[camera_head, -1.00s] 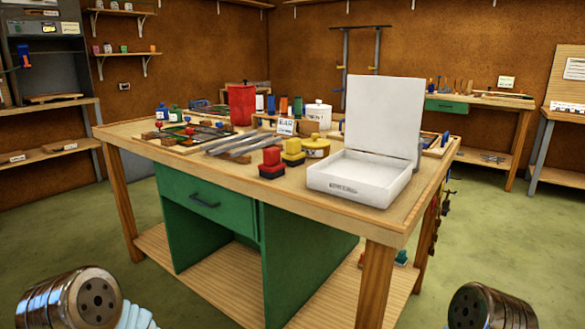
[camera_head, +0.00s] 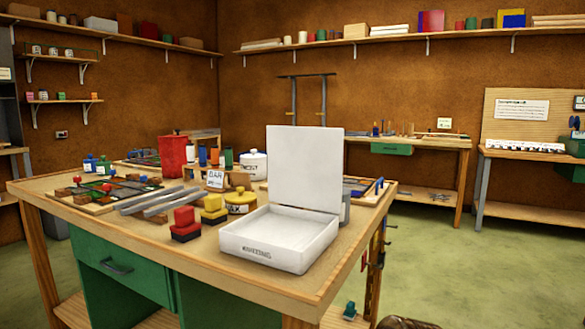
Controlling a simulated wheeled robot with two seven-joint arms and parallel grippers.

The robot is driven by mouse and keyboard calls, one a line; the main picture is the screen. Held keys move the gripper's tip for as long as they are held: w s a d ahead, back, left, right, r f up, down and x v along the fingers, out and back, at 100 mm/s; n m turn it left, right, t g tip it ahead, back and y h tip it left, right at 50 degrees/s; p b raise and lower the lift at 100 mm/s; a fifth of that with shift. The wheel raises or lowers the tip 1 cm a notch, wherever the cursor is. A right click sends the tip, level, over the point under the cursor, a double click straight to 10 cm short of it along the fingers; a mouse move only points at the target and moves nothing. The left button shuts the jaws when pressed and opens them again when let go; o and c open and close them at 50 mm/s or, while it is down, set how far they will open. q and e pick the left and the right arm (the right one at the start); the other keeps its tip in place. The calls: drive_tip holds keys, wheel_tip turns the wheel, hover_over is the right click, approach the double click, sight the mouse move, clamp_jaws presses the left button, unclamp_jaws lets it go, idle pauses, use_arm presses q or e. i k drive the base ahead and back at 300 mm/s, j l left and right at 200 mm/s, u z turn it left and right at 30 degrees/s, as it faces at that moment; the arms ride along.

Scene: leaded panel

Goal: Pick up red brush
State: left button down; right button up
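A red brush (camera_head: 185,220), a red block on a dark base, stands upright on the wooden workbench (camera_head: 290,292) near its front edge. A similar yellow brush (camera_head: 214,210) stands just right of and behind it. Both are left of an open white box (camera_head: 280,240) with a raised lid. Neither of my grippers is in view, and nothing touches the red brush.
Grey metal bars (camera_head: 150,202) lie left of the red brush. A yellow pot (camera_head: 240,202), a red canister (camera_head: 173,156) and a white lidded pot (camera_head: 253,164) stand behind. A green drawer (camera_head: 118,266) is in the bench front. Open floor (camera_head: 470,265) lies to the right.

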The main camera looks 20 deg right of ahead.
sight(185, 229)
drive_tip(key=i+l+u, duration=0.15)
drive_tip(key=l+u, duration=0.25)
drive_tip(key=l, duration=0.55)
drive_tip(key=l+u, duration=0.4)
drive_tip(key=l, duration=0.55)
drive_tip(key=l+u, duration=0.4)
drive_tip(key=l, duration=0.6)
drive_tip(key=l+u, duration=0.2)
drive_tip(key=l, duration=0.3)
drive_tip(key=k+l+u, duration=0.2)
drive_tip(key=l, duration=0.25)
drive_tip(key=l+u, duration=0.25)
drive_tip(key=l, duration=0.2)
drive_tip(key=k+l+u, duration=0.2)
drive_tip(key=l, duration=0.25)
drive_tip(key=i, duration=0.25)
